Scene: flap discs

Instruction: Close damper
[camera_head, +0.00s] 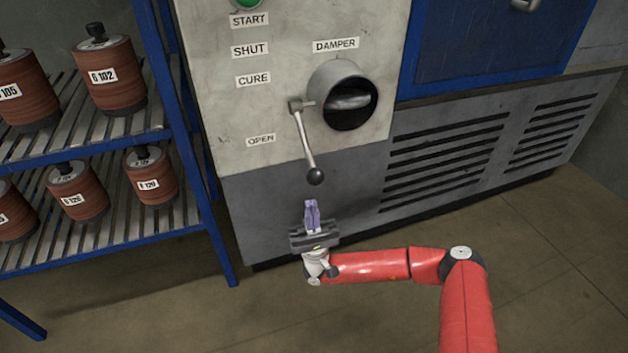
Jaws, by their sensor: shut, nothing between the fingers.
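The damper (343,96) is a round grey duct on the panel under a DAMPER label, with a dark opening and a flap plate (350,102) lying nearly level inside it. Its lever (306,140) pivots at the left of the duct and hangs down, slightly to the right, ending in a dark ball knob (315,176). The labels SHUT (250,50), CURE (253,80) and OPEN (261,140) stand left of the lever. My gripper (312,204) has purple fingers, shut and empty, just below the knob in the picture. I cannot tell its distance from the knob in depth.
A blue rack (188,130) with several reddish-brown disc stacks (109,75) stands at the left. A green START button (247,2) is at the top. A blue door (490,50) and vent slots (445,150) are at the right. The floor in front is clear.

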